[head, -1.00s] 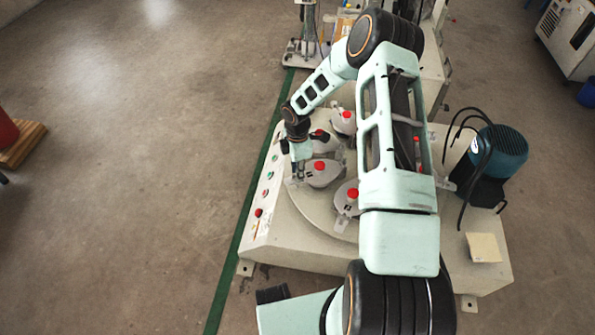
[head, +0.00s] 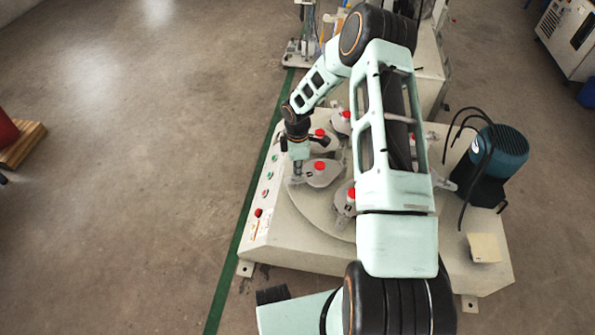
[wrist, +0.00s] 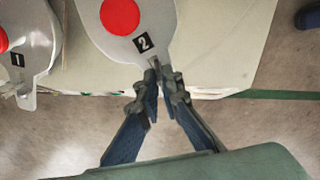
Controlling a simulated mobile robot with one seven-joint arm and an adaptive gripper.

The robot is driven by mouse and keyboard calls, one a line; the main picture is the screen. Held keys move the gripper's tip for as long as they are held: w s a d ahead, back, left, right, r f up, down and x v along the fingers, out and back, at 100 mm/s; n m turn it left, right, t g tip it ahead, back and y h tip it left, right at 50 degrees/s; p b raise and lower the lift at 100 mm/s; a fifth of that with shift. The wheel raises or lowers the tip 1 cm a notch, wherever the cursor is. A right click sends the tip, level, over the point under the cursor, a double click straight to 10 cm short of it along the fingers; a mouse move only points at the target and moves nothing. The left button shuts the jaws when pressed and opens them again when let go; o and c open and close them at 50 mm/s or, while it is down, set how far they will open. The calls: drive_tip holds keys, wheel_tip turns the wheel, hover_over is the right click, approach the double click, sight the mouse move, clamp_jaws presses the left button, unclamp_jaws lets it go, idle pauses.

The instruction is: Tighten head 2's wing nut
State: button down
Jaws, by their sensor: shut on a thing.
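Head 2 is a grey rounded plate with a red knob and a black "2" label (wrist: 143,43), at the top of the wrist view. In the head view I take it to be the head (head: 322,178) beside my gripper. My gripper (wrist: 162,78) is at the narrow outer tip of head 2, with its fingertips close together on the wing nut (wrist: 154,63). The fingers hide most of the nut, so its angle cannot be told. In the head view my gripper (head: 297,175) points down at the disc's left edge.
Head 1 (wrist: 35,45) sits close to the left in the wrist view. More red-knobbed heads stand on the round disc (head: 305,205), partly behind my arm. A button panel (head: 262,195) lies along the machine's left edge. A motor with cables (head: 500,150) stands at the right.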

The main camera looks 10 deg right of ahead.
drive_tip(key=m, duration=0.4)
drive_tip(key=shift+m+b, duration=0.3)
drive_tip(key=shift+b, duration=0.1)
drive_tip(key=m, duration=0.3)
drive_tip(key=shift+m+b, duration=0.3)
drive_tip(key=shift+m, duration=0.1)
drive_tip(key=m, duration=0.3)
drive_tip(key=shift+m+b, duration=0.4)
drive_tip(key=shift+m, duration=1.6)
drive_tip(key=c, duration=2.1)
unclamp_jaws()
